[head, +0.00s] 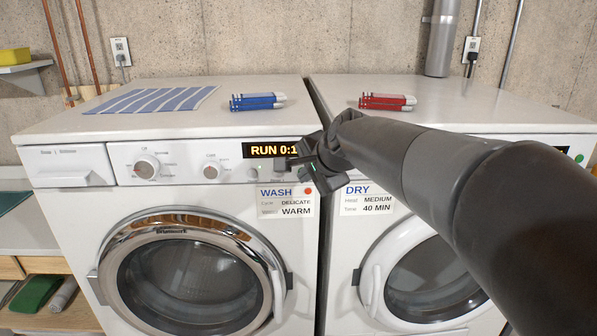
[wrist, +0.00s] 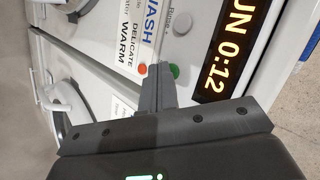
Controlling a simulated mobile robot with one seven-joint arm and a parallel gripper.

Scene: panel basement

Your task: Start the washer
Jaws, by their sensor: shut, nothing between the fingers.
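The washer (head: 62,225) is the white front-loader on the left, with its round door shut. Its display (head: 265,150) is lit and begins "RUN 0:1" in the head view; the wrist view shows it (wrist: 228,45) as "RUN 0:12". A green round button or light (wrist: 174,71) lies beside the display, close to my fingertips in the wrist view. My gripper (head: 305,167) is shut and empty at the right end of the washer's panel. The wrist view shows its fingers (wrist: 160,76) together, tips by the green spot; I cannot tell whether they touch it.
A "WASH" card (head: 272,202) reads delicate, warm. The selector dial (head: 147,167) and smaller knob (head: 212,169) are left of the display. The dryer (head: 340,255) with its "DRY" card (head: 355,203) stands at right.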

